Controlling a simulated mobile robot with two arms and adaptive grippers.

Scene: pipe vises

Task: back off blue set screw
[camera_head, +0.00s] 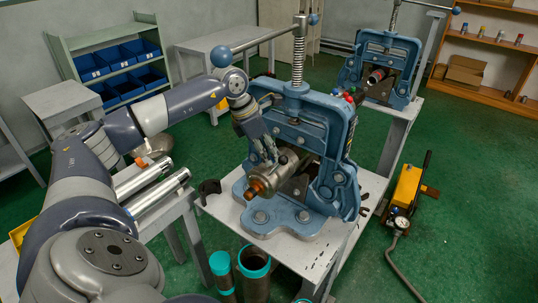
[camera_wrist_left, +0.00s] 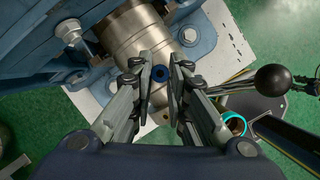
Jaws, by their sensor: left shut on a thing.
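The blue set screw (camera_wrist_left: 160,74) shows in the left wrist view as a small dark-blue ring on the side of a metal cylinder (camera_wrist_left: 138,38). My left gripper (camera_wrist_left: 161,78) has a finger on each side of the screw and is shut on it. In the head view, my left gripper (camera_head: 267,157) reaches down to the top of the cylinder (camera_head: 281,173), which lies in the near blue pipe vise (camera_head: 298,115). The cylinder has an orange-brown end piece (camera_head: 257,187). In the head view the gripper hides the screw. My right gripper is not in view.
The vise's upright spindle (camera_head: 298,55) and crossbar with a ball end (camera_head: 221,56) stand close to my left arm. Silver pipes (camera_head: 160,192) lie on a side table at left. Teal-rimmed pipes (camera_head: 254,262) stand in front. A second vise (camera_head: 382,62) is behind.

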